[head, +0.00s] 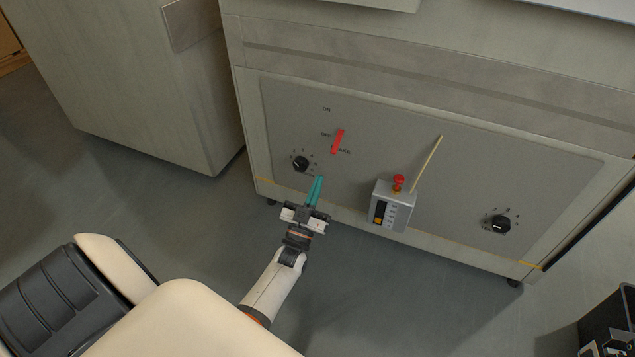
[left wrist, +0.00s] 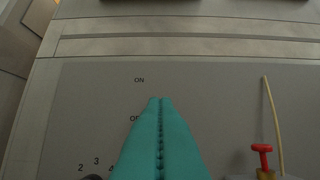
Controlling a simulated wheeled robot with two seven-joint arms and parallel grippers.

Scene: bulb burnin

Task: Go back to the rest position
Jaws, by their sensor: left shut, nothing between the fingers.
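My left gripper (head: 316,190) is shut and empty, its teal fingers together just in front of the lower left part of the grey control panel (head: 370,130). In the left wrist view the teal fingers (left wrist: 160,130) lie side by side and point at the panel near the ON label. A red lever (head: 338,142) sits on the panel above the gripper, by the OFF marking. A black knob (head: 301,163) is to its left. In the left wrist view the fingers hide the lever. My right gripper is not clearly in view.
Another black knob (head: 500,224) is at the right. A separate cabinet (head: 150,90) stands left. The floor (head: 390,290) in front is clear.

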